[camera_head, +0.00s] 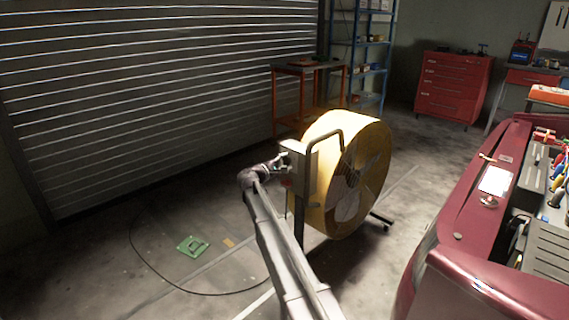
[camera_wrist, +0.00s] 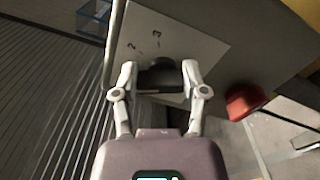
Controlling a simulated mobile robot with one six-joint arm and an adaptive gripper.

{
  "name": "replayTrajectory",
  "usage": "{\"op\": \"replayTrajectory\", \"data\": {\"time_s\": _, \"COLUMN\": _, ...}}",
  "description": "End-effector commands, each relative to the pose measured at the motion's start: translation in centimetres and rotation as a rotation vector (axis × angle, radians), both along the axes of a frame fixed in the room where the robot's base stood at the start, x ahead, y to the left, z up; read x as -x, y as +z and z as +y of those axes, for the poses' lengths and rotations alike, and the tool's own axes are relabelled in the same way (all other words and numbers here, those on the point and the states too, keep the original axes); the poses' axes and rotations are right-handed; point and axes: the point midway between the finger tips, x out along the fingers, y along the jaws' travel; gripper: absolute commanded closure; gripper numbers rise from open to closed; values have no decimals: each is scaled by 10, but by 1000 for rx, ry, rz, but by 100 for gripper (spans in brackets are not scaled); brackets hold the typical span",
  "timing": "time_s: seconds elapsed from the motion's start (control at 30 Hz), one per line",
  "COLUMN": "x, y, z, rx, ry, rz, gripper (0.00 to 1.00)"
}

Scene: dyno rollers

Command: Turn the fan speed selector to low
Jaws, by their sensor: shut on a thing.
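The large yellow drum fan (camera_head: 318,133) stands on the floor with a control box (camera_head: 299,160) on its near side. In the wrist view the box shows a pale panel (camera_wrist: 185,42) with small dark marks. The black fan speed selector knob (camera_wrist: 160,74) is on this panel. My gripper (camera_wrist: 160,80) is shut on the knob, with one finger on each side of it. In the head view my gripper (camera_head: 279,163) is at the box, and the knob is too small to make out. I cannot read which speed the knob points to.
A red button-like part (camera_wrist: 245,101) sits right of my gripper. A black cable (camera_head: 150,262) and a green item (camera_head: 193,246) lie on the floor. A red car (camera_head: 450,225) with an open engine bay stands at right. The roller door (camera_head: 150,90) is at left.

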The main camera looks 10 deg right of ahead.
Motion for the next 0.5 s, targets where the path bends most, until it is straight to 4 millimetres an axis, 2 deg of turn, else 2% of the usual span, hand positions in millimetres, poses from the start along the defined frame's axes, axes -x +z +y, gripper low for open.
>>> {"op": "replayTrajectory", "data": {"time_s": 0.5, "x": 2, "y": -1, "z": -4, "rx": -59, "ry": -8, "rz": -80, "gripper": 91}}
